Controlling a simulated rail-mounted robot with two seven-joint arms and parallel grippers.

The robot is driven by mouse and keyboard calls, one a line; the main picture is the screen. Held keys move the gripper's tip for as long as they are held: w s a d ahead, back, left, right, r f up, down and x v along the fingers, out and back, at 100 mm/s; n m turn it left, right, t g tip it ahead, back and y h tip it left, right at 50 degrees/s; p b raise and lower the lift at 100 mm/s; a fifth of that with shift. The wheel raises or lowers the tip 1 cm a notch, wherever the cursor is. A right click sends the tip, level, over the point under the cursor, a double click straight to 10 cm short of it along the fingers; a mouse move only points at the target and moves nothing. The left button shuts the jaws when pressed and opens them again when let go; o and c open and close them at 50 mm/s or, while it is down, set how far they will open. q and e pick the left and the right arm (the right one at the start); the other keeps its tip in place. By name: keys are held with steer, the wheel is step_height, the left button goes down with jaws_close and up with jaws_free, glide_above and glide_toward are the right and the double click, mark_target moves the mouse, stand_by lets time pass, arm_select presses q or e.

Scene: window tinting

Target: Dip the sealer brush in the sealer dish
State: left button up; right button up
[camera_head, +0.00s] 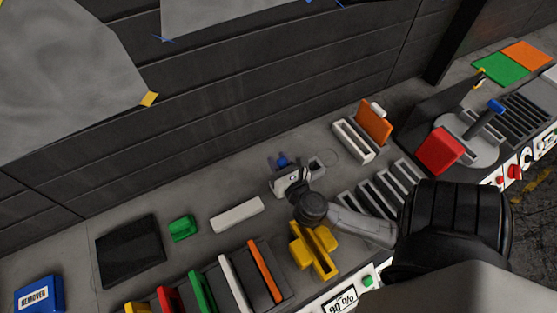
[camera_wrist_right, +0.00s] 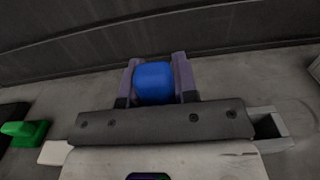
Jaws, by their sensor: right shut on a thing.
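My right gripper (camera_head: 281,164) is low over the bench beyond the yellow cross-shaped holder. It is shut on a blue piece, which I take to be the sealer brush (camera_head: 283,160). In the right wrist view the brush shows as a rounded blue block (camera_wrist_right: 153,83) between the two fingers; its lower end and bristles are hidden. A small grey open box, perhaps the sealer dish (camera_head: 318,168), stands just right of the gripper, partly hidden by it. It also shows at the right in the wrist view (camera_wrist_right: 270,131). I cannot tell whether brush and dish touch. My left gripper is not in view.
A white block (camera_head: 237,215), a green block (camera_head: 183,228) and a dark tray (camera_head: 131,251) lie to the left. A yellow holder (camera_head: 313,250) is in front. A white slotted holder with an orange card (camera_head: 374,122) stands right. The dark wall is close behind.

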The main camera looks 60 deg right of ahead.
steer(key=shift+f+b, duration=0.4)
steer(key=shift+f, duration=0.1)
stand_by(0.8)
steer(key=shift+f, duration=0.15)
stand_by(1.3)
steer(key=shift+p, duration=0.3)
step_height(320, 180, up, 7)
steer(key=p, duration=0.7)
stand_by(0.9)
